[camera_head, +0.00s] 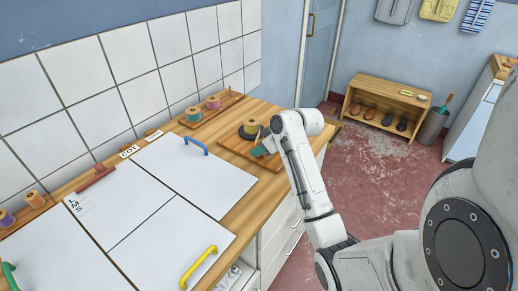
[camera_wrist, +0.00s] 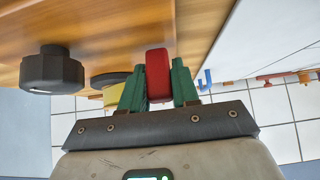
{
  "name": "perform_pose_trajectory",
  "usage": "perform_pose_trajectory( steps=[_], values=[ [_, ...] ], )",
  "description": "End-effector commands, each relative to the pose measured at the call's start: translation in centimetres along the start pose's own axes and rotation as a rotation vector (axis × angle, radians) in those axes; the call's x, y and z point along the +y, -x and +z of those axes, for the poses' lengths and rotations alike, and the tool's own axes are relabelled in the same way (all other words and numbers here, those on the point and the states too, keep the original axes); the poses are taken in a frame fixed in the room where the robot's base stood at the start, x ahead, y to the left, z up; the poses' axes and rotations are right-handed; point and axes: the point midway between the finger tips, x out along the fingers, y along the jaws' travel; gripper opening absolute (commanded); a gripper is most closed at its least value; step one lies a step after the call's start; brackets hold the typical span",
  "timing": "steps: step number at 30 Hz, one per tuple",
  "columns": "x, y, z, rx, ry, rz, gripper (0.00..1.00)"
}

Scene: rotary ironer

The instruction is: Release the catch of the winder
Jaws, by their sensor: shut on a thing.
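The winder shows in the head view as a wooden board (camera_head: 272,164) on the counter, with a yellow spool (camera_head: 251,126) and a dark part on it. In the wrist view a red catch (camera_wrist: 157,68) stands between the green fingers of my gripper (camera_wrist: 158,88), which is shut on it. The yellow spool (camera_wrist: 112,96) with a dark disc (camera_wrist: 109,79) is just left of the fingers. A black knob (camera_wrist: 52,72) is further left. In the head view my gripper (camera_head: 263,148) reaches over the board's right part, and my arm hides the catch.
White panels with a blue handle (camera_head: 195,146) and a yellow handle (camera_head: 199,266) lie left of the winder. A wooden tray (camera_head: 228,102) with thread spools stands behind it along the tiled wall. Drawers (camera_head: 290,226) are under the counter. A shoe bench (camera_head: 384,108) stands across the floor.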

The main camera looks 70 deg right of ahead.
Motion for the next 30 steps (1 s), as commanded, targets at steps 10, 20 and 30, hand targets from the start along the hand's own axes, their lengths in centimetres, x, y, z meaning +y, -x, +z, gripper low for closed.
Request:
perform_pose_trajectory(
  steps=[10, 20, 30],
  values=[
    [0.00, 0.18, 0.33, 0.112, 0.000, 0.000, 0.00],
    [0.03, 0.25, 0.30, 0.124, 0.000, 0.000, 0.00],
    [0.01, 0.23, 0.31, 0.123, 0.000, 0.000, 0.49]
  ],
)
